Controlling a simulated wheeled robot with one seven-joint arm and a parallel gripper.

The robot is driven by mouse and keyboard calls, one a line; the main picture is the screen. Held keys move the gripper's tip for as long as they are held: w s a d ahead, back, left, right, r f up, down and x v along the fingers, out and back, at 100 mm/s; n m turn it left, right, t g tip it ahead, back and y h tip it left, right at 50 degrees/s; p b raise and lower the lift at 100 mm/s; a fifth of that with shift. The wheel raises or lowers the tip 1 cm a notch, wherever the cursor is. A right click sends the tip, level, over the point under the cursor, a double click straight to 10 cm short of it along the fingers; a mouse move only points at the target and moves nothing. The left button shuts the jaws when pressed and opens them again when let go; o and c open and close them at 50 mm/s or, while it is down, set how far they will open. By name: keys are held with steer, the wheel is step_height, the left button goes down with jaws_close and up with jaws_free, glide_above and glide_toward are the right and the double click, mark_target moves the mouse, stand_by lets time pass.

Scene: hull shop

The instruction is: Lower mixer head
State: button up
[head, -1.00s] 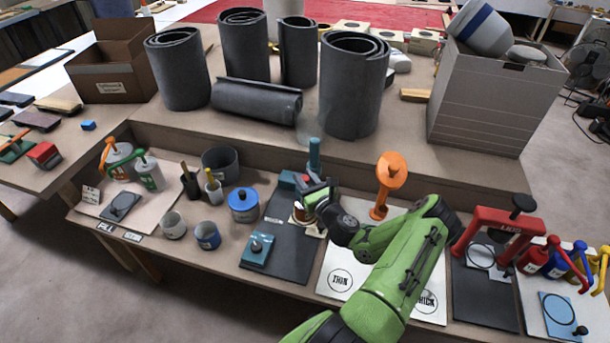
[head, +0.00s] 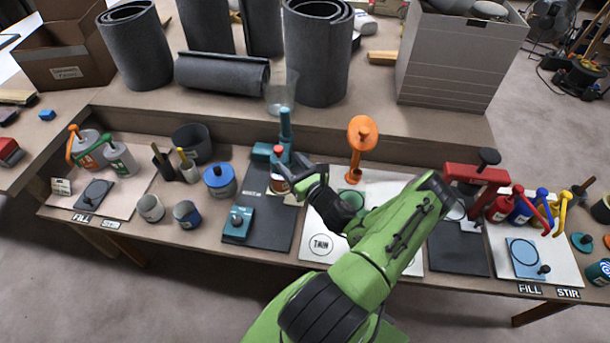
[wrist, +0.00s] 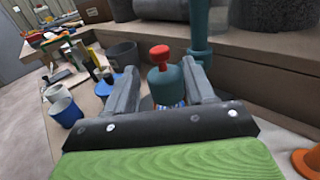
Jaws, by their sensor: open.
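The teal mixer (head: 286,124) stands at the back of a dark mat, its upright column showing; the column also appears in the wrist view (wrist: 198,28). Its teal head with a red knob (wrist: 160,54) is on the near side of the column. My gripper (head: 300,172) is beside the mixer head. In the wrist view my gripper (wrist: 160,68) is open, with the teal head and red knob between and just beyond its two fingers. I cannot tell whether either finger touches it. My gripper partly hides the mixer's lower part and the container below.
An orange stand (head: 361,140) is right of the mixer. A teal box (head: 237,224) lies on the mat in front. A blue-lidded pot (head: 219,180) and cups are left. A raised shelf (head: 400,128) with grey rolls runs behind. A red press (head: 475,178) is farther right.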

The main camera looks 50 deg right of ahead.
steer(key=p+v, duration=0.1)
steer(key=v, duration=0.7)
steer(key=shift+s, duration=0.2)
